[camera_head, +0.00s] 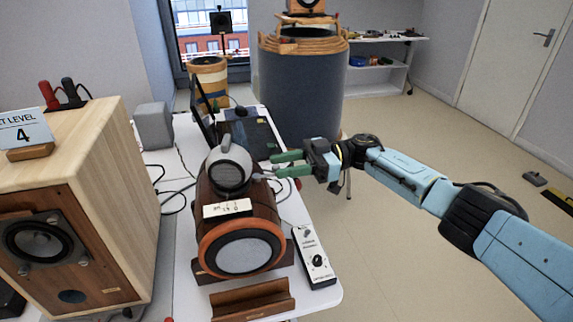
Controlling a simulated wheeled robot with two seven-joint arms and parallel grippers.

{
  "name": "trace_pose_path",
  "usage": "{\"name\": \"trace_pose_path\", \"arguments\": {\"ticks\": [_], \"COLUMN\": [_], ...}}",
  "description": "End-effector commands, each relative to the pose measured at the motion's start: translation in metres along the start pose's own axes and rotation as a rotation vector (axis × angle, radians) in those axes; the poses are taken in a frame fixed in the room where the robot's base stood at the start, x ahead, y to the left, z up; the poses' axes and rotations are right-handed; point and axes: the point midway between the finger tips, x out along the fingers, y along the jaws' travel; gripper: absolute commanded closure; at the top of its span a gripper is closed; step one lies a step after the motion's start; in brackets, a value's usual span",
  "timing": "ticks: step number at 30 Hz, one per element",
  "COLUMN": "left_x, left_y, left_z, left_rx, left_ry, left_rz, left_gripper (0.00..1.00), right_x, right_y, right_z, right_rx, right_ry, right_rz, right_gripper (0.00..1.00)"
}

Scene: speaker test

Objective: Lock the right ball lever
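A wooden barrel-shaped speaker with an orange front ring (204,246) stands on the white table, with a grey round tweeter pod (229,170) on top. A small pale metal piece (262,177), which may be the right ball lever, sticks out on the right side near the pod. It is too small to tell its position or whether it is locked. My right gripper (273,165) comes in from the right with its green fingers apart. The fingertips are close to this piece; I cannot tell whether they touch it. My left gripper is out of view.
A large wooden speaker box (125,200) fills the left. A white control box with a knob (314,257) and a wooden stand (252,300) are at the front of the white table (180,290). A big blue-grey drum (300,95) stands behind.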

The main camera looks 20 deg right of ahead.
Motion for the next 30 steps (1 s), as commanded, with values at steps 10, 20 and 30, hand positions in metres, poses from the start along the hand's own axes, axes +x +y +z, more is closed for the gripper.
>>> {"name": "trace_pose_path", "arguments": {"ticks": [10,20,30], "left_x": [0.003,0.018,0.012], "left_y": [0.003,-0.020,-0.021], "left_z": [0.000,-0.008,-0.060], "left_rx": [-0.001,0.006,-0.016], "left_ry": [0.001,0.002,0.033], "left_rz": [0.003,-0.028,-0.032], "left_gripper": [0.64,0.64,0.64], "right_x": [-0.021,-0.092,-0.125], "right_y": [0.001,0.001,0.001], "right_z": [0.001,0.002,0.001], "right_rx": [0.000,-0.001,-0.002], "right_ry": [-0.001,0.000,0.000], "right_rz": [0.005,0.004,0.002], "right_gripper": [0.62,0.62,0.62]}}
